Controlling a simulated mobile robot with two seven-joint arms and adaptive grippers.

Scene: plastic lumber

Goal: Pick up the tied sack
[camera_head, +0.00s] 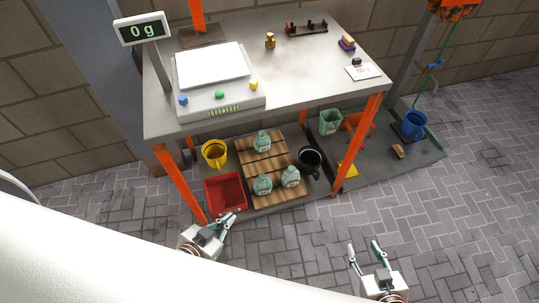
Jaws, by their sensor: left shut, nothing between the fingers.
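Three pale green tied sacks with small labels stand on a slatted wooden pallet (258,160) on the lower shelf. One sack (262,142) is at the back, one (263,184) at the front left and one (291,177) at the front right. I cannot tell which one the task means. My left gripper (225,219) is shut and empty, in front of the shelf, just below the red bin in the picture. My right gripper (364,246) is open and empty over the paved floor, right of the shelf and away from the sacks.
The red bin (226,193) and a yellow bucket (214,153) are left of the pallet; a black pot (310,160) is right. Orange table legs (181,184) frame the shelf. The tabletop (300,80) above carries a scale (219,92) reading 0 g. Floor in front is clear.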

